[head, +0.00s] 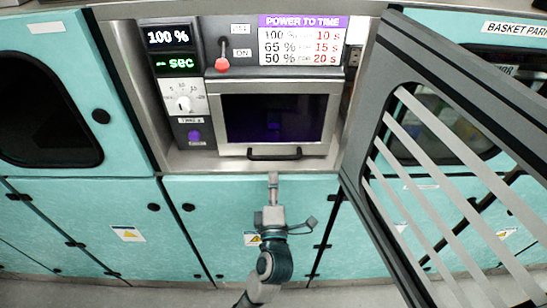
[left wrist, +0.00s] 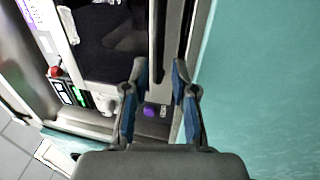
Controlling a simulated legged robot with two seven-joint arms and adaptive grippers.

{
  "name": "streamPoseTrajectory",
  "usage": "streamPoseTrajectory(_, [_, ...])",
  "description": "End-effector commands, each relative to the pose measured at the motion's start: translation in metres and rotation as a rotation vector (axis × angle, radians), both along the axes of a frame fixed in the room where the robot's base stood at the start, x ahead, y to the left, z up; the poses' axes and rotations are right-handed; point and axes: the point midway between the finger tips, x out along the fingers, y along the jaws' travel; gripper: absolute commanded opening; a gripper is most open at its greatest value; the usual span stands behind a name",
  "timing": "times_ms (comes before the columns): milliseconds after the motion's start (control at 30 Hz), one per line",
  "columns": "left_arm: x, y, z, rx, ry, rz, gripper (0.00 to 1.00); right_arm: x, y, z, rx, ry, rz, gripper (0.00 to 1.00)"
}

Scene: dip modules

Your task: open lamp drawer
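The lamp drawer (head: 274,115) is a steel-framed front with a dark window, and it looks shut in the head view. Its black handle (head: 274,154) runs along the lower edge. My left gripper (head: 273,178) is just below the handle, pointing up at it. In the left wrist view the drawer's dark window (left wrist: 105,40) is at the upper left. There the two blue-padded fingers of my left gripper (left wrist: 157,68) stand apart with a gap between them. My right gripper is not in view.
A panel left of the drawer has a "100 %" display (head: 168,37), a dial (head: 184,103) and a purple button (head: 194,136). A red-knobbed lever (head: 222,65) is above the drawer. A grey slatted door (head: 440,130) stands open at right. Teal cabinets (head: 85,225) lie below.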

Motion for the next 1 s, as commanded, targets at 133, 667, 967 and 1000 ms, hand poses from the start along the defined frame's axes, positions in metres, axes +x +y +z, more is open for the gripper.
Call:
streamPoseTrajectory(133, [0.033, -0.002, 0.007, 0.002, -0.002, 0.000, 0.26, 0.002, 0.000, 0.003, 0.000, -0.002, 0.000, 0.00])
streamPoseTrajectory(667, [0.077, 0.003, 0.015, -0.002, 0.000, 0.001, 0.26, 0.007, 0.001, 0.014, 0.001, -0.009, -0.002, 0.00])
streamPoseTrajectory(967, [0.077, 0.000, 0.015, 0.000, 0.000, -0.001, 0.00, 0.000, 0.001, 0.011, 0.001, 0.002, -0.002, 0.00])
streamPoseTrajectory(1000, [0.077, -0.001, 0.015, 0.000, 0.001, -0.001, 0.00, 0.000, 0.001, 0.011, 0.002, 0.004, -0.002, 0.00])
